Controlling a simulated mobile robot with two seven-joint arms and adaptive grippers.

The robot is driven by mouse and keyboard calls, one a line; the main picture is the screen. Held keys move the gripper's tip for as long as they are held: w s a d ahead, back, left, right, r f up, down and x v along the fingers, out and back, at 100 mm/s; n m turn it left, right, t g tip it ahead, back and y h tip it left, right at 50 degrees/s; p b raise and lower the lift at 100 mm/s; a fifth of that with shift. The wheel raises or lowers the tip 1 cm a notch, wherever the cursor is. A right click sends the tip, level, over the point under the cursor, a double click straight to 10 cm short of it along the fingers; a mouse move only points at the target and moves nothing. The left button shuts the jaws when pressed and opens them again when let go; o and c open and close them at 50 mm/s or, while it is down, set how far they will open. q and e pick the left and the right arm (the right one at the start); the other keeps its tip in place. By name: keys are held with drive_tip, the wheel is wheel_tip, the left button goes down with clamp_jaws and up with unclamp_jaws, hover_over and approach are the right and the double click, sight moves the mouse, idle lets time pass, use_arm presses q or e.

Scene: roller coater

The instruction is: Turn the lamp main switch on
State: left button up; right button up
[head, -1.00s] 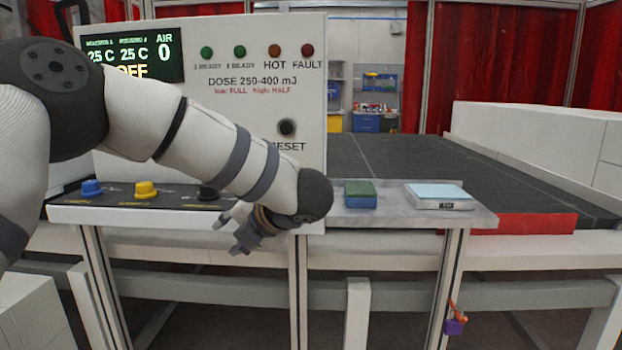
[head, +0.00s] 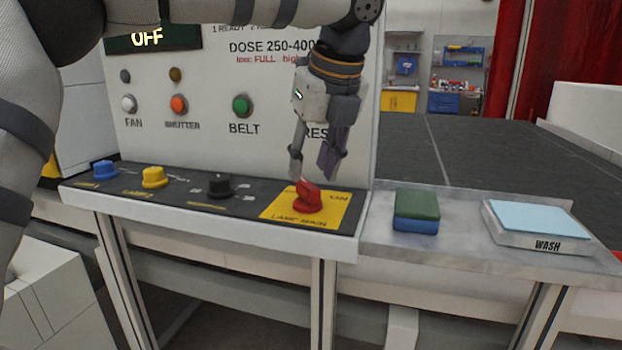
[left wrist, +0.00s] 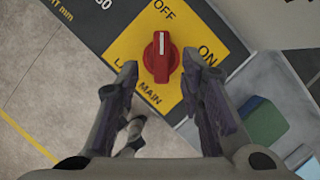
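The lamp main switch is a red rotary knob (head: 307,197) on a yellow plate (head: 277,207) at the right end of the sloping control panel. In the left wrist view the knob (left wrist: 160,57) has its ridge and white mark pointing toward OFF, with ON to the right. My left gripper (head: 313,168) hangs above the knob, pointing down, fingers apart and empty. In the left wrist view its fingertips (left wrist: 170,78) lie on either side of the knob's near edge, not visibly touching it. My right gripper is not in view.
Blue (head: 105,169), yellow (head: 154,177) and black (head: 219,185) knobs sit left on the same panel. The upright cabinet face behind has buttons, including a green BELT button (head: 242,106). A green-and-blue block (head: 416,211) and a WASH pad (head: 537,227) lie on the shelf at right.

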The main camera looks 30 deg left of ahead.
sight(309, 184)
use_arm(q)
drive_tip(key=x, duration=0.4)
drive_tip(key=shift+w, duration=0.1)
clamp_jaws()
